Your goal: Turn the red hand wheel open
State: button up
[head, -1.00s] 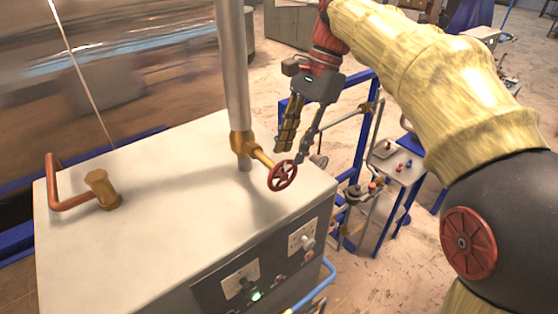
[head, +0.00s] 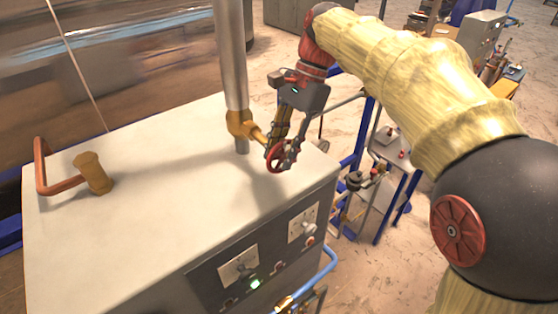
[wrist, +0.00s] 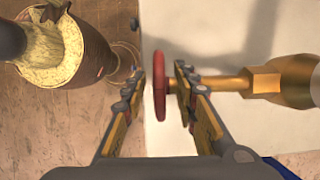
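The red hand wheel (head: 273,158) sits on a brass valve stem that comes off the vertical grey pipe, above the top of the white cabinet. In the wrist view the wheel (wrist: 159,86) is seen edge-on, with its brass stem (wrist: 225,84) running right. My gripper (head: 280,160) is at the wheel, its fingers overlapping it in the head view. In the wrist view my gripper (wrist: 158,80) is open, one finger on each side of the wheel. A gap shows on the left; the right finger lies close to the wheel, and contact there is unclear.
The white cabinet (head: 150,205) carries a front panel (head: 265,250) with switches and a green light. The vertical pipe (head: 231,60) stands just left of the wheel. A copper bent pipe (head: 42,170) rises at the cabinet's left. Blue frames and piping stand to the right.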

jog(key=shift+x, duration=1.2)
jog(key=shift+c, duration=1)
grip_shut()
